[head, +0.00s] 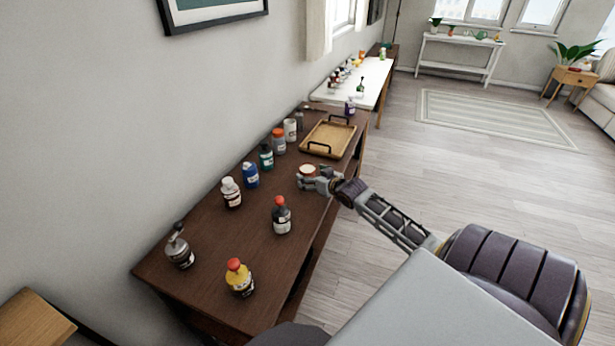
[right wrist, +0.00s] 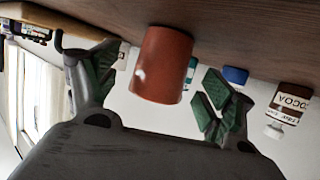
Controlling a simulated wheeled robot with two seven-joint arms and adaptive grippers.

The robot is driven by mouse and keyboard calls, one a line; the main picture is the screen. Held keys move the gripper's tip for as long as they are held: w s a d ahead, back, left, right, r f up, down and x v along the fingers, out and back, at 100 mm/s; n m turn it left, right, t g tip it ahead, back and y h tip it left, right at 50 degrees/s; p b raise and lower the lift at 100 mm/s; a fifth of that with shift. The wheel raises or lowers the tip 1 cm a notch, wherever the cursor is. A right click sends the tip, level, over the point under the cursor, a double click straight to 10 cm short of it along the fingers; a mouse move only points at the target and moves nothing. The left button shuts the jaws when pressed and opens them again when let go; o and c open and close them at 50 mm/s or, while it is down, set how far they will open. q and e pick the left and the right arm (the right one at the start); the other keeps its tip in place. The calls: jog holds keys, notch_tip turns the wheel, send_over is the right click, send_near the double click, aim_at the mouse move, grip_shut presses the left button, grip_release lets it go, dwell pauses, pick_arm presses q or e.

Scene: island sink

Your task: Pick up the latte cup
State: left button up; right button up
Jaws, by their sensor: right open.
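The latte cup (head: 307,170) stands on the dark wooden table, near its right edge; only its pale top and brown rim show in the head view. In the right wrist view the cup (right wrist: 162,65) is a plain reddish-brown cylinder, seen upside down against the table. My right gripper (head: 312,180) is at the cup, on its near side. In the right wrist view the open fingers (right wrist: 155,88) stand on either side of the cup, with a gap visible on both sides. My left gripper is not in view.
A wooden tray (head: 328,139) with dark handles lies behind the cup. Several bottles and jars line the wall side, including a blue one (head: 250,175). A dark bottle (head: 281,216) and a yellow bottle (head: 239,278) stand nearer. The table (head: 215,245) is bare between them.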

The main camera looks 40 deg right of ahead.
jog(key=shift+x, duration=1.65)
jog(key=shift+c, duration=0.5)
jog(key=c, duration=1.2)
